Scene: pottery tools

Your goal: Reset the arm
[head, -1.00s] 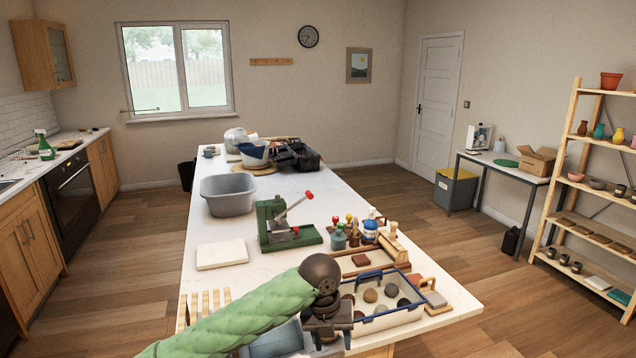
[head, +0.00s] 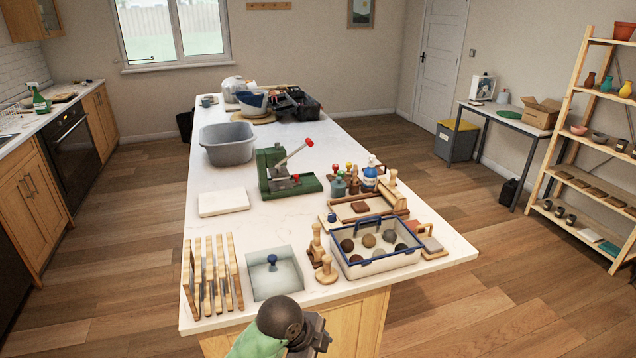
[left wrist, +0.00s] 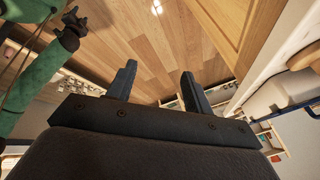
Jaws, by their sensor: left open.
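My left arm, in a green padded sleeve, shows at the bottom of the head view, in front of the table's near edge. Its dark wrist shows there, but the fingertips are not clear in that view. In the left wrist view my left gripper (left wrist: 157,82) is open, with two dark fingers apart and nothing between them. Wooden floor shows beyond the fingers.
The long white worktable (head: 235,235) carries a wooden rack (head: 211,275), a grey tray with a blue knob (head: 275,284), a blue-rimmed box of balls (head: 380,262), a green press (head: 290,180) and a grey tub (head: 228,146). Open floor lies right of the table (head: 510,265).

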